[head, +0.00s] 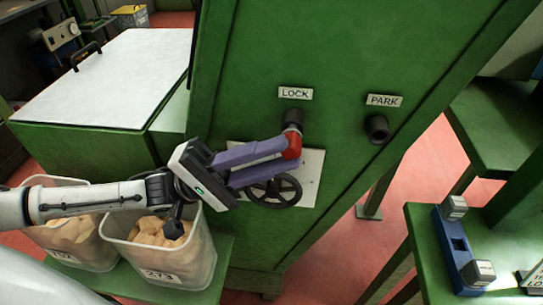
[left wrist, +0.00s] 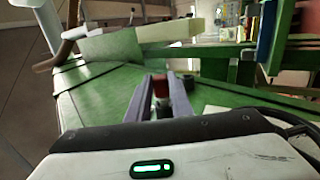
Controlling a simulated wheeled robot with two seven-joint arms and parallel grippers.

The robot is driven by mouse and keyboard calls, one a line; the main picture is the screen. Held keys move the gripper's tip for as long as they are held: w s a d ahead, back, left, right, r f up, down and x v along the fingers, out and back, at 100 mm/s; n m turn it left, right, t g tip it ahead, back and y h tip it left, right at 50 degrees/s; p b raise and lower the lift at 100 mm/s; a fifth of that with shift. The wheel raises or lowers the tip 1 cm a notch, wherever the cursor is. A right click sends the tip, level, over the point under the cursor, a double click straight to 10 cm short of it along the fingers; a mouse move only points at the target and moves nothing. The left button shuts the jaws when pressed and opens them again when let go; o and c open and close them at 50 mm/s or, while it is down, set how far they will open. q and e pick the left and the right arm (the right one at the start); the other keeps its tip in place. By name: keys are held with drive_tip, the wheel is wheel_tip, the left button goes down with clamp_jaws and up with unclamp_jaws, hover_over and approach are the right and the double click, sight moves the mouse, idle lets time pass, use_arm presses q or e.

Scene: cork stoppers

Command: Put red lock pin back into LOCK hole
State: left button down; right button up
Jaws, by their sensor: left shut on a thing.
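My left gripper (head: 286,150) has purple fingers and is shut on the red lock pin (head: 293,146), in front of the green machine panel. The pin's metal shank points up toward the dark LOCK hole (head: 292,117), under the LOCK label (head: 295,93). The shank meets the hole's mouth in the picture; I cannot tell how far in it is. In the left wrist view the red pin (left wrist: 160,87) shows between the two fingers (left wrist: 162,103). The dark PARK hole (head: 377,130) is to the right and looks empty. My right gripper is not in view.
A black handwheel (head: 274,191) on a pale plate (head: 311,180) sits just below the fingers. Clear bins of corks (head: 203,262) stand under my left arm. A blue fixture (head: 457,249) stands on a green table at the right.

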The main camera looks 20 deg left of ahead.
use_arm(q)
drive_tip(key=shift+w+a, duration=0.15)
drive_tip(key=shift+w, duration=0.4)
drive_tip(key=c, duration=1.5)
unclamp_jaws()
drive_tip(key=shift+a, duration=0.1)
drive_tip(key=b+v, duration=0.3)
drive_tip(key=v, duration=0.5)
